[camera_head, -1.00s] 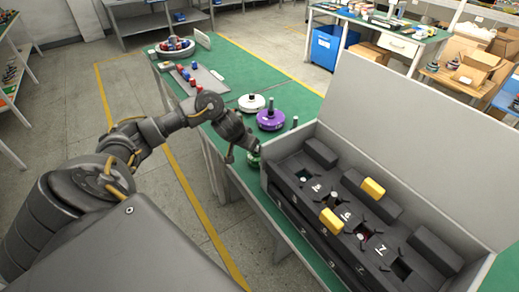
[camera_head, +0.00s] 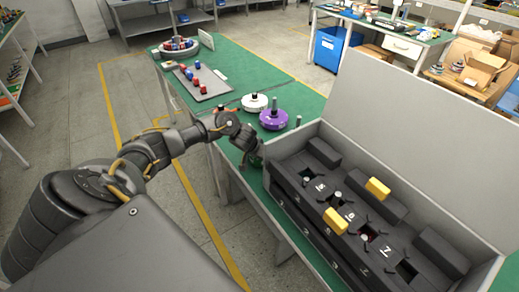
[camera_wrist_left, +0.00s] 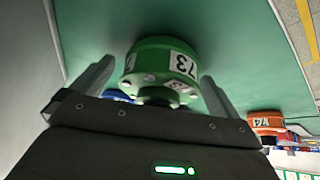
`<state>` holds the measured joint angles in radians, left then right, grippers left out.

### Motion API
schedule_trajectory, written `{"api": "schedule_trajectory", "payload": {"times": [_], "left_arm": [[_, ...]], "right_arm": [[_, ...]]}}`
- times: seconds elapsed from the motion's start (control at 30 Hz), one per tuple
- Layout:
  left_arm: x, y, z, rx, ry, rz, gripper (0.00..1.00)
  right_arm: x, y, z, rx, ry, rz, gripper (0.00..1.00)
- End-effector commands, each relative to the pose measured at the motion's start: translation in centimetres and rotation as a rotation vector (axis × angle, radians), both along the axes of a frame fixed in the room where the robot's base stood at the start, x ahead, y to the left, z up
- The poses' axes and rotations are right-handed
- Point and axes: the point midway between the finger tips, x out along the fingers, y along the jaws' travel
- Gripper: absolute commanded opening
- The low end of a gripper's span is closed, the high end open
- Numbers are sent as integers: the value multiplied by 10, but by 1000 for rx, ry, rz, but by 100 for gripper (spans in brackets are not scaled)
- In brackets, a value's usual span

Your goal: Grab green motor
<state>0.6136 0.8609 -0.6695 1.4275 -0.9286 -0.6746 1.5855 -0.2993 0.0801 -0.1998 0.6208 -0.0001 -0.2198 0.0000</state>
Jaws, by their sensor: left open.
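The green motor (camera_wrist_left: 162,65), labelled 73, stands on the green table top in the left wrist view. My left gripper (camera_wrist_left: 155,85) is open, with one finger on each side of the motor's lower part. I cannot tell whether either finger touches it. In the head view my left gripper (camera_head: 250,157) is at the table edge beside the box, and it mostly hides the green motor (camera_head: 257,161). My right gripper is not in view.
The large grey open box (camera_head: 430,175) with dark slots stands close right of the gripper. A purple motor (camera_head: 273,119) and a white motor (camera_head: 254,102) stand behind it. An orange motor (camera_wrist_left: 266,123) shows in the wrist view. A grey tray (camera_head: 211,83) lies farther back.

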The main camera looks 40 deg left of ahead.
Motion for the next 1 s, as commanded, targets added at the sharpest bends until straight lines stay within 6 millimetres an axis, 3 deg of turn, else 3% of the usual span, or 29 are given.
{"api": "schedule_trajectory", "payload": {"times": [0.27,0.8,1.0], "left_arm": [[2,1,-3,1,-1,0,100],[1,1,-2,1,0,0,29],[3,1,0,1,-4,1,28]], "right_arm": [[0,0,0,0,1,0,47],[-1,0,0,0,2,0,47],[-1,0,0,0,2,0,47]]}}
